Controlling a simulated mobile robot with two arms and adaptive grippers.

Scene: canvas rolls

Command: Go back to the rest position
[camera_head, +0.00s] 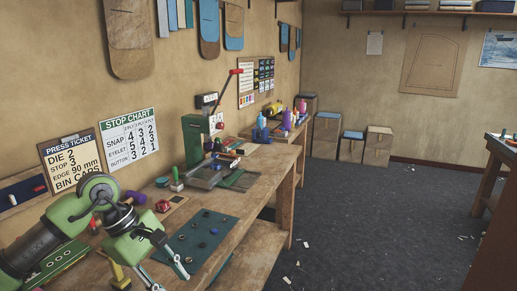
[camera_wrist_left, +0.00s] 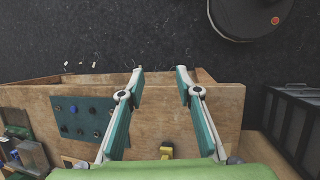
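My left gripper (camera_head: 169,277) hangs at the near left over the workbench (camera_head: 262,240). It also shows in the left wrist view (camera_wrist_left: 160,72), with its two fingers spread apart and nothing between them. The fingertips reach past the bench edge over the dark floor in that view. My right gripper is in neither view.
A dark green mat (camera_head: 198,238) with small round parts lies on the bench beside the left gripper. A green press with a red-knobbed lever (camera_head: 195,140) stands farther back. A yellow-headed tool (camera_wrist_left: 166,152) lies below the fingers. Dark floor (camera_head: 385,220) is open to the right.

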